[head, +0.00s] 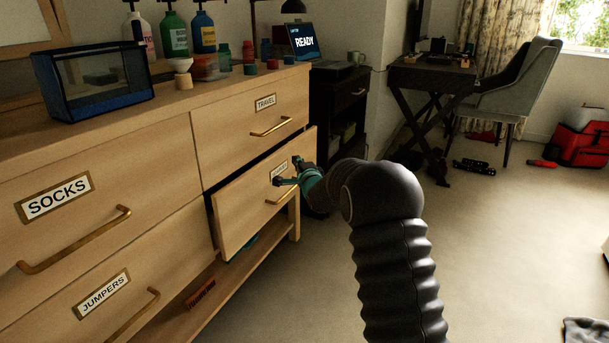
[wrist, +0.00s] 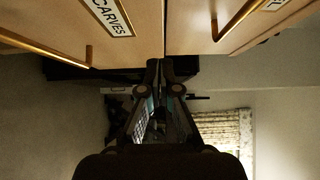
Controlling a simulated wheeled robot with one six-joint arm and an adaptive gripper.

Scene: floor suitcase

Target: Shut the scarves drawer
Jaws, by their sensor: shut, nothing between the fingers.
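The scarves drawer (head: 240,215) is the lower right drawer of the wooden dresser. It stands partly open, its front out from the dresser, with a dark gap along its top and left side. Its brass handle (head: 283,194) is partly behind my gripper. In the wrist view, the drawer front (wrist: 60,15) with its SCARVES label is at upper left. My gripper (head: 288,178) is shut and empty, at the upper right part of the drawer front. The wrist view shows its fingertips (wrist: 158,68) close together near the drawer's edge; I cannot tell whether they touch it.
The travel drawer (head: 235,130) above, the socks drawer (head: 90,190) and the jumpers drawer (head: 120,290) look shut. Bottles and a glass tank (head: 95,80) stand on the dresser top. A dark cabinet (head: 340,115) stands beyond the dresser. The floor (head: 500,240) at right is mostly clear.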

